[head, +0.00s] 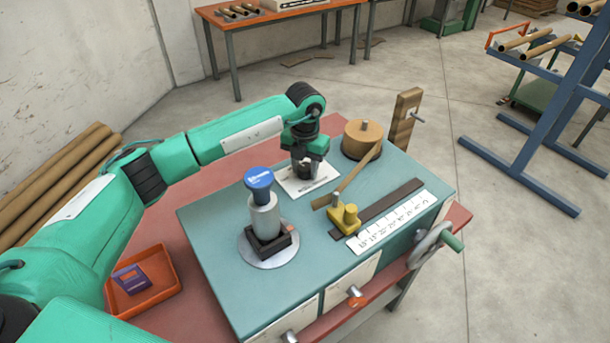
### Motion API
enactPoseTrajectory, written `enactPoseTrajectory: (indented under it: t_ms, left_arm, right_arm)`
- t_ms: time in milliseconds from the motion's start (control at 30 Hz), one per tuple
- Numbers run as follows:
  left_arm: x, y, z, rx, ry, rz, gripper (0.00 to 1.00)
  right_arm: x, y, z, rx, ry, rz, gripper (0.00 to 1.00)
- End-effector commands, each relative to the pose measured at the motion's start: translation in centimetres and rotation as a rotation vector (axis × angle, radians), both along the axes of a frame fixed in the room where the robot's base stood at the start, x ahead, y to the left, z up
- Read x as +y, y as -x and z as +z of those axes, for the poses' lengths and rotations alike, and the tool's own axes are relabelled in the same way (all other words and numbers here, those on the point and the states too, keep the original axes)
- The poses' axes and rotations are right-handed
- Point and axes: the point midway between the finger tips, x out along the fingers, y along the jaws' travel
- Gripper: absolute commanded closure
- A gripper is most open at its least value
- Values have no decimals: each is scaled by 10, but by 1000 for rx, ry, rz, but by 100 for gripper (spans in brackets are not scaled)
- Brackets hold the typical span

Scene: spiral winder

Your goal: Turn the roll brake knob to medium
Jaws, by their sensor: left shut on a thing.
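My left gripper (303,172) points down onto a white label plate (320,184) on the teal top of the winder (215,225). Its fingers are shut on a small part standing at the plate, which I take as the roll brake knob. The knob is mostly hidden by the fingers, so I cannot read its setting. The print on the plate is too small to read. My right gripper is not in view.
A blue-capped grey cylinder (264,215) stands near my left gripper. A brown roll (358,142) and a wooden post (403,115) are behind it. A yellow block (344,219), white scale (392,222) and handwheel (428,246) lie right. An orange tray (170,283) sits left.

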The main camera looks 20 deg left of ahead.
Motion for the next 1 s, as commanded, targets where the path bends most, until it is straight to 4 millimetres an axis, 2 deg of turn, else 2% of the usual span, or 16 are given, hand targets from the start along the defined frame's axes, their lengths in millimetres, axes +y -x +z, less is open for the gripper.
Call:
enactPoseTrajectory:
  t_ms: [33, 333, 1000]
  left_arm:
    - [1, -1, -2, -5, 0, -32, 86]
    - [1, -2, 0, -6, 0, -187, 86]
    - [0, -2, 3, -6, 2, -242, 86]
  right_arm:
    - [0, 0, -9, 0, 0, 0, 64]
    - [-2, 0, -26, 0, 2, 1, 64]
    - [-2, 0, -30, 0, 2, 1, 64]
